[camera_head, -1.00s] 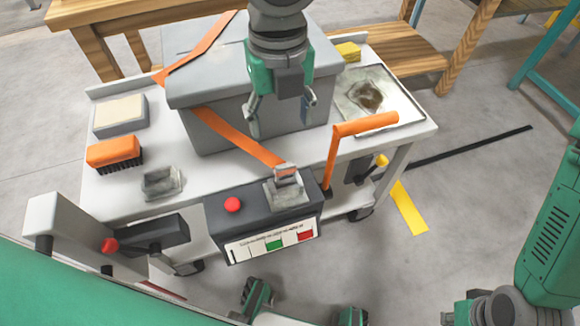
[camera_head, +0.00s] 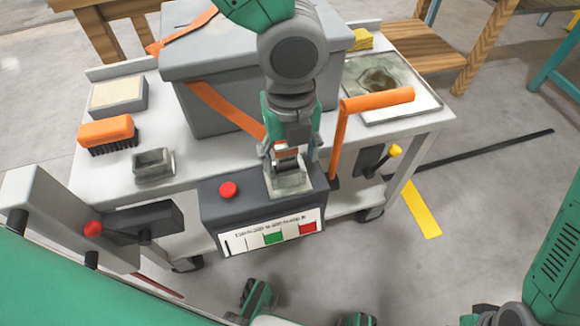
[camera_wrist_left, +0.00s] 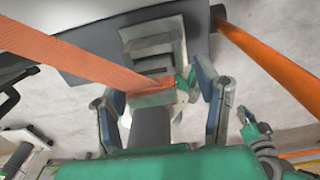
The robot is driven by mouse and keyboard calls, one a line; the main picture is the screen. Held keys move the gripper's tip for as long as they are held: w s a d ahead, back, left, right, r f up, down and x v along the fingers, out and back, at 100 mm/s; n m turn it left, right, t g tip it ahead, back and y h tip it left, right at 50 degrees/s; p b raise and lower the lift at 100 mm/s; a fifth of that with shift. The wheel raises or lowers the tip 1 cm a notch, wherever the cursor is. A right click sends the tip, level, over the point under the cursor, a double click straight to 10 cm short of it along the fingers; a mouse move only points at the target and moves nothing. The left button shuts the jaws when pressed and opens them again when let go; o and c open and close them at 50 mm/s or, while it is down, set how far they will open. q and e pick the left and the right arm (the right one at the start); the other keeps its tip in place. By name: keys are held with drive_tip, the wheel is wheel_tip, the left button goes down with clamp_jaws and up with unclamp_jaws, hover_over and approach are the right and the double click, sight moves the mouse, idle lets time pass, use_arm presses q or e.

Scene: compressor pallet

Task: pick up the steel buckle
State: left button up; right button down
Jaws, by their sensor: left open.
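The steel buckle (camera_head: 289,181) is a grey metal frame at the end of the orange strap (camera_head: 222,108), at the top of the dark control box. It also shows in the left wrist view (camera_wrist_left: 155,45), with the strap running into it. My left gripper (camera_head: 290,153) is above the buckle, pointing down, and partly hides it and the strap end. In the left wrist view its two fingers (camera_wrist_left: 165,112) stand apart, one on each side of the strap end. My right arm shows at the lower right; its fingers are not clear.
An orange handle (camera_head: 376,100) rises close to the right of my left gripper. The control box (camera_head: 245,204) has a red button (camera_head: 228,189). A grey lidded box (camera_head: 190,70) stands behind. A brush (camera_head: 106,131), a small metal tray (camera_head: 153,165) and a sponge box (camera_head: 117,95) lie left.

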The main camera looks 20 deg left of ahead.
use_arm(q)
drive_tip(key=shift+a, duration=0.3)
drive_tip(key=c, duration=0.5)
drive_tip(key=shift+a, duration=0.3)
drive_tip(key=c, duration=0.8)
drive_tip(key=shift+d, duration=0.1)
